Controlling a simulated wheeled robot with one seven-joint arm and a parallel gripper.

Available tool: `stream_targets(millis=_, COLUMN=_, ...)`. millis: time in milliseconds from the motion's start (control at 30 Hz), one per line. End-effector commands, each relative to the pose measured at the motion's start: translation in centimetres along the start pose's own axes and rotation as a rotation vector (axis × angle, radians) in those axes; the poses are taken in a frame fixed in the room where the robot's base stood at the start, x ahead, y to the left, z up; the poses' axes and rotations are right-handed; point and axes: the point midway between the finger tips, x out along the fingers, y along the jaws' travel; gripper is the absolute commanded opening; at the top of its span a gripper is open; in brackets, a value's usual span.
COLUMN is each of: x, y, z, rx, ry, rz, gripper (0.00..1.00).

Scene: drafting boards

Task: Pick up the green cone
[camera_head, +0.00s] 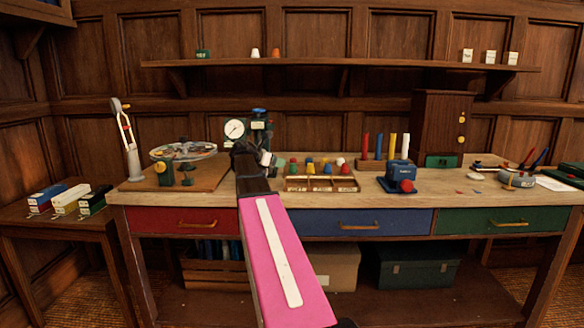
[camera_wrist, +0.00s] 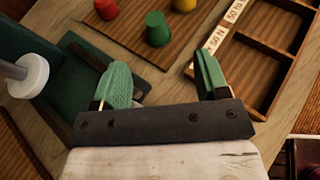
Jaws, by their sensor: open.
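The green cone (camera_wrist: 157,30) stands on a brown board (camera_wrist: 130,40) in the wrist view, with a flat top. A red cone (camera_wrist: 106,8) is to its left and a yellow cone (camera_wrist: 184,4) to its right, both cut by the frame edge. My gripper (camera_wrist: 162,76) has two green fingers spread wide apart with nothing between them. The green cone lies beyond the fingertips, roughly in line with the gap, and is not touched. In the head view several small coloured cones sit behind the divided tray, too small to tell apart surely.
The divided wooden tray (camera_wrist: 262,68) with labels is close to the right finger. A dark green device with a white knob (camera_wrist: 30,75) is close to the left finger. A dial gauge (camera_head: 235,129) stands behind my arm, and a blue device (camera_head: 400,175) is right of the tray.

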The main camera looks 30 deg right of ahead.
Motion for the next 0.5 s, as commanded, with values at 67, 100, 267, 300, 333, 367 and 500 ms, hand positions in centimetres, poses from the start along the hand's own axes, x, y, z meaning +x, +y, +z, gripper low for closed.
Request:
stream_targets(millis=67, x=0.0, y=0.0, z=0.0, rx=0.0, ry=0.0, rz=0.0, gripper=0.68)
stream_targets(millis=100, x=0.1, y=0.0, z=0.0, rx=0.0, ry=0.0, rz=0.0, gripper=0.68)
stream_targets(millis=267, x=1.3, y=0.0, z=0.0, rx=0.0, ry=0.001, rz=-0.002, gripper=0.68)
stream_targets(millis=300, x=1.8, y=0.0, z=0.0, rx=0.0, ry=0.001, rz=-0.002, gripper=0.68)
stream_targets(millis=333, x=2.2, y=0.1, z=0.0, rx=0.0, ry=0.001, rz=-0.002, gripper=0.68)
stream_targets(millis=367, x=2.6, y=0.1, z=0.0, rx=0.0, ry=0.001, rz=-0.001, gripper=0.68)
stream_targets(millis=500, x=4.7, y=0.1, z=0.0, rx=0.001, ry=0.001, rz=-0.002, gripper=0.68)
